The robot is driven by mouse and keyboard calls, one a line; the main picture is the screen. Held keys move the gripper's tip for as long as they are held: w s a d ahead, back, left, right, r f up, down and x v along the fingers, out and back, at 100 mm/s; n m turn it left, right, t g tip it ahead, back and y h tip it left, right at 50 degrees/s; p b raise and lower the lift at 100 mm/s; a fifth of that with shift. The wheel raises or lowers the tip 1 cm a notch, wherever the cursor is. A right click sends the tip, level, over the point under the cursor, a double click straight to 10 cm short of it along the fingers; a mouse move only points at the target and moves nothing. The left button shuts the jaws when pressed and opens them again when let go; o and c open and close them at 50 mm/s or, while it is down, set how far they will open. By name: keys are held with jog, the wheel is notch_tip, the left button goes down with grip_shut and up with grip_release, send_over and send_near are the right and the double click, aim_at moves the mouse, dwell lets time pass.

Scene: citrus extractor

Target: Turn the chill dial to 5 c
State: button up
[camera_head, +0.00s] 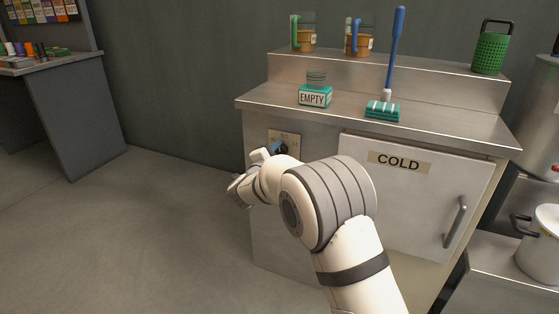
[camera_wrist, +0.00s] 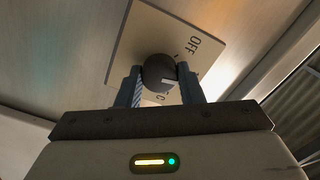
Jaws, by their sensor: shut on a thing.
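The chill dial (camera_wrist: 160,73) is a dark round knob with a white mark on a beige plate (camera_wrist: 148,28) lettered "OFF"; other lettering is partly hidden. In the wrist view my gripper (camera_wrist: 160,78) has one finger on each side of the knob and is shut on it. The white mark sits at the knob's lower right; I cannot tell which setting it points to. In the head view the plate (camera_head: 291,138) is on the steel cabinet's front, left of the door marked "COLD" (camera_head: 400,162), and my arm hides much of the dial.
The steel counter (camera_head: 262,97) above holds a box marked "EMPTY" (camera_head: 314,97) and a blue-handled brush (camera_head: 396,50). Cups (camera_head: 304,38) and a green basket (camera_head: 489,53) stand on the upper shelf. The door handle (camera_head: 455,222) juts out at right. The floor (camera_head: 150,230) at left is clear.

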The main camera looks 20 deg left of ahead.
jog(key=m+b, duration=0.1)
jog(key=m, duration=0.2)
jog(key=shift+m, duration=0.4)
jog(key=m, duration=0.3)
jog(key=shift+m, duration=0.3)
jog(key=m, duration=0.6)
jog(key=shift+f+m, duration=0.1)
jog(key=shift+m, duration=0.3)
jog(key=o, duration=1)
